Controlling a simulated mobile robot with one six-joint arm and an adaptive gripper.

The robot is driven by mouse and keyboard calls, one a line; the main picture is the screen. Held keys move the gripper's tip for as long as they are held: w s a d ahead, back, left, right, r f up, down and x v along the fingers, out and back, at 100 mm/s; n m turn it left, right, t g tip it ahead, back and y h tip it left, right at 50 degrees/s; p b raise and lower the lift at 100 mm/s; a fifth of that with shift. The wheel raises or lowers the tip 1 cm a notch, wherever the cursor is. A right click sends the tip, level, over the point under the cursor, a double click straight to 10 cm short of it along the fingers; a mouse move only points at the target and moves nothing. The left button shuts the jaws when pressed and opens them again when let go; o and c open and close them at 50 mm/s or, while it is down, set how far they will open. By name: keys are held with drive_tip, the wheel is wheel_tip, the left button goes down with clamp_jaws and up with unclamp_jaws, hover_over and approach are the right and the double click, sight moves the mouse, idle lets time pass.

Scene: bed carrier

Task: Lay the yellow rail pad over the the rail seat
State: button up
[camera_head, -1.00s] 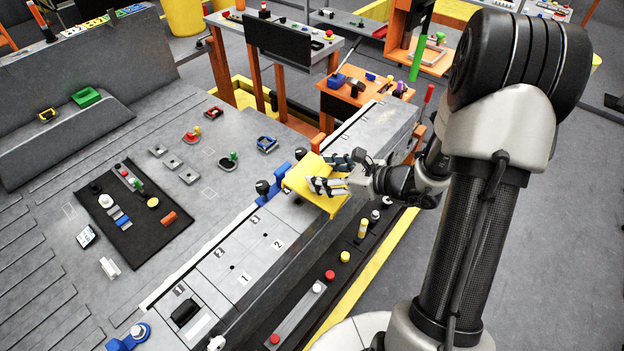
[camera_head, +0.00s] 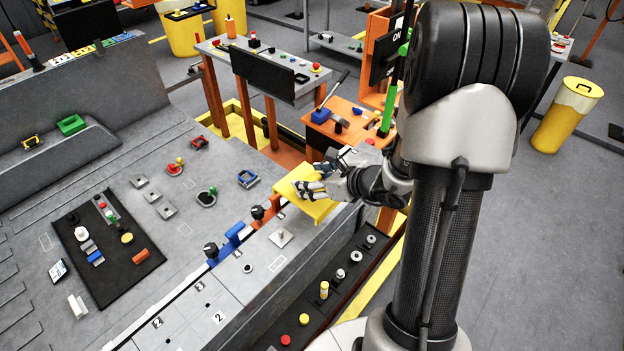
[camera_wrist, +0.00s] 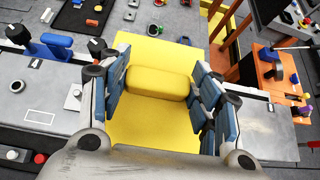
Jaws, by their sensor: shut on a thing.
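The yellow rail pad (camera_head: 318,209) is a flat plate at the far end of the grey rail in the head view. In the wrist view the pad (camera_wrist: 150,130) carries a raised yellow block (camera_wrist: 160,83). My gripper (camera_head: 308,187) has its blue-padded fingers on both sides of that block and is shut on it; it also shows in the wrist view (camera_wrist: 160,85). The pad covers part of the rail (camera_head: 255,262) beneath it. I cannot tell whether it touches the rail. No rail seat can be clearly made out; it may be hidden under the pad.
A blue clamp (camera_head: 233,236) and black knobs (camera_head: 257,212) stand along the rail's left edge near the pad. A small plate with a stud (camera_head: 281,238) lies on the rail just in front. An orange table with tools (camera_head: 345,125) stands behind.

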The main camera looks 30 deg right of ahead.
sight(334, 204)
drive_tip(key=shift+d, duration=0.1)
wheel_tip(334, 204, down, 6)
drive_tip(key=b, duration=0.6)
drive_tip(key=shift+f+b, duration=1.5)
drive_tip(key=shift+b, duration=0.65)
idle(0.8)
drive_tip(key=o, duration=1.8)
drive_tip(key=v, duration=1.2)
